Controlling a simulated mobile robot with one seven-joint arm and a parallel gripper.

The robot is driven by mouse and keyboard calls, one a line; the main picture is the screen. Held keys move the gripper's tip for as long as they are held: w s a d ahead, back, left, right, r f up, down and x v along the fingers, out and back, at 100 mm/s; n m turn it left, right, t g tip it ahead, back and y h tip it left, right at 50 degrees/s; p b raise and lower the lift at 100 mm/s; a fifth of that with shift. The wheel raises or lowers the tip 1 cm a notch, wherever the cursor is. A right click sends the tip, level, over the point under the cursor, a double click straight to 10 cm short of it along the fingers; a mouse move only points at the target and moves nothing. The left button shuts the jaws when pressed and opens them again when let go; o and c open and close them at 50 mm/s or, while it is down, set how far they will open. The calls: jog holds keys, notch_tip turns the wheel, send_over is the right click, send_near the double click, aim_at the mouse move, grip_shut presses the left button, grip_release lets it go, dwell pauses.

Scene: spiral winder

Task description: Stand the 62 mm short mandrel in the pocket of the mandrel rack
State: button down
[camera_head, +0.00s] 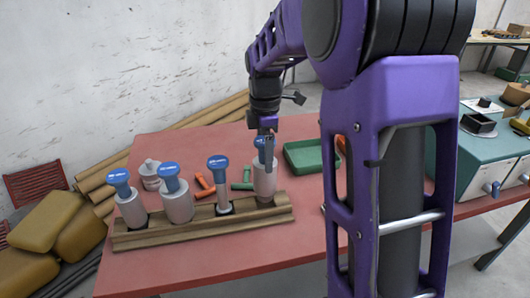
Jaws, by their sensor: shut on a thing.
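My gripper (266,137) is shut on the blue top of a pale grey mandrel (266,183). The held mandrel is upright at the right end of the brown mandrel rack (160,238). Its lower end meets the rack in the picture; I cannot tell whether it is seated in the pocket or just above it. Three other blue-topped mandrels stand in the rack to the left: a grey one (131,207) at the left end, a wider one (178,203), and a thin one (223,190). The pocket under the held mandrel is hidden.
The rack is on a red table (250,259). Behind it are a grey stepped part (150,178), small orange pieces (204,189), green pieces (241,185) and a green tray (303,160). A teal machine (483,160) stands at the right. My purple arm hides the table's middle right.

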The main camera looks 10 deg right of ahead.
jog(key=shift+f+b, duration=1.1)
jog(key=shift+f, duration=0.7)
grip_release()
notch_tip(320, 180, up, 18)
jog(key=p, duration=0.3)
jog(key=shift+f+p, duration=0.25)
jog(key=shift+p, duration=0.1)
